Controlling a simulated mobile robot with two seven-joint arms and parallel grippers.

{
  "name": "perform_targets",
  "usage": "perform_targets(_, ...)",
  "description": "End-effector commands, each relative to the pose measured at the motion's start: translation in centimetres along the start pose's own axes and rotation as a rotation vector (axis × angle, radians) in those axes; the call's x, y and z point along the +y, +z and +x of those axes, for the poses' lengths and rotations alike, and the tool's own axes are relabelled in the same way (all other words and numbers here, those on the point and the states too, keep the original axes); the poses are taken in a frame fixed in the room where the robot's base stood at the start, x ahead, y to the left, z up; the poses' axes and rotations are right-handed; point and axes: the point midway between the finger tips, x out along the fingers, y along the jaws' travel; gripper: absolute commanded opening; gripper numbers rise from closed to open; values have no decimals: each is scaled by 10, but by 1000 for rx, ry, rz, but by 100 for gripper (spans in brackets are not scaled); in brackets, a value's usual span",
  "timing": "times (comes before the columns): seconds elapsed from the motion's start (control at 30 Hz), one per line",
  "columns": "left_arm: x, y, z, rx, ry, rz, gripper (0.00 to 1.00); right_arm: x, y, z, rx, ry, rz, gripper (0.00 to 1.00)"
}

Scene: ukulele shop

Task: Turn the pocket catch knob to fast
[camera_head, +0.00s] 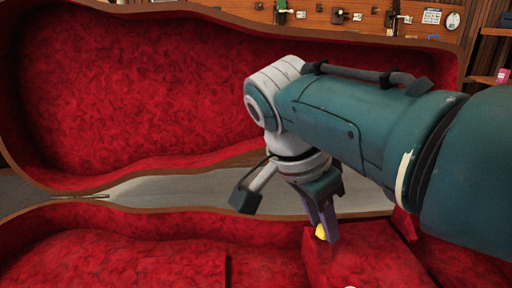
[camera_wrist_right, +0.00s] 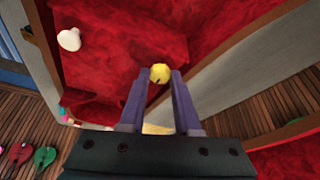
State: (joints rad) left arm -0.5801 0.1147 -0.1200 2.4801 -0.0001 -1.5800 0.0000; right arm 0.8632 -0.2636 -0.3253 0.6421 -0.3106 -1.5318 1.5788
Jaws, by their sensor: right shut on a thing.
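The pocket catch knob (camera_head: 321,231) is small, round and yellow, on the red plush pocket (camera_head: 365,257) inside the open case. In the right wrist view, the knob (camera_wrist_right: 160,73) sits between the purple fingertips and shows a short dark mark on its face. My right gripper (camera_head: 326,226) reaches down into the case with its fingers shut on the knob's two sides. It also shows in the right wrist view (camera_wrist_right: 159,80). Any markings around the knob are too small or hidden to read. My left gripper is not in view.
The case's red-lined lid (camera_head: 130,90) stands open behind. A white rounded piece (camera_wrist_right: 69,39) lies to the upper left in the right wrist view. Coloured flat pieces (camera_wrist_right: 43,157) show over the wooden floor. A pegboard-like wall (camera_head: 340,16) with hung items is at the back.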

Motion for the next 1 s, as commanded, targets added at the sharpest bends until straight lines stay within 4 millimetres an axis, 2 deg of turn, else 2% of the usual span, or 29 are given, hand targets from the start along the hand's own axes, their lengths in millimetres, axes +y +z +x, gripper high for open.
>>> perform_targets(0.3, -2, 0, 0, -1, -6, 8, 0, 0, -1, 0, 2, 1, 2, 0)
perform_targets(0.33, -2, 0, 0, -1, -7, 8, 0, 0, -1, 0, 2, 1, 2, 35)
perform_targets(0.57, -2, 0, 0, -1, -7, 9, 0, 0, -1, 0, 1, 1, 1, 61)
perform_targets(0.83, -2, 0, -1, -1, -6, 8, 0, 0, 0, -1, 0, 0, 0, 62)
perform_targets(1.0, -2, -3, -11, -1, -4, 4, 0, -1, -1, -22, -1, -3, 0, 62)
